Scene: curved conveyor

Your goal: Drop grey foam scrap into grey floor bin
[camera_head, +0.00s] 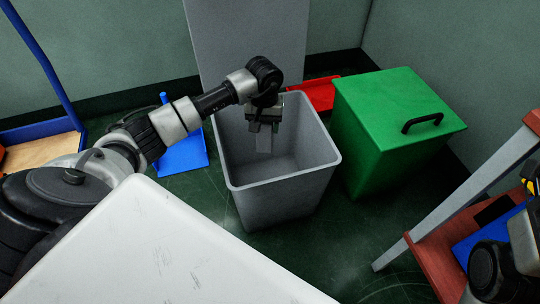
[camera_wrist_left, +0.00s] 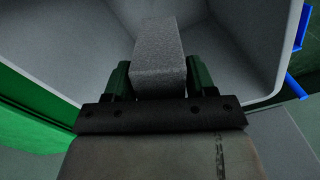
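The grey floor bin (camera_head: 284,205) stands open on the dark green floor, with its raised grey lid (camera_head: 248,38) behind it. My left gripper (camera_head: 264,128) reaches over the bin, pointing down into its opening. It is shut on the grey foam scrap (camera_head: 264,142), a small grey block. In the left wrist view the foam scrap (camera_wrist_left: 159,58) sits between the two green-sided fingers (camera_wrist_left: 159,82), with the bin's pale inner walls (camera_wrist_left: 70,40) around it. My right gripper is not in view; only part of my right arm shows at the lower right.
A green bin (camera_head: 390,135) with a closed, black-handled lid stands close to the right. A red dustpan-like item (camera_head: 318,92) and a blue one (camera_head: 184,154) lie behind and left. A red-shelved stand (camera_head: 440,262) is at right, a white surface (camera_head: 160,250) in front.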

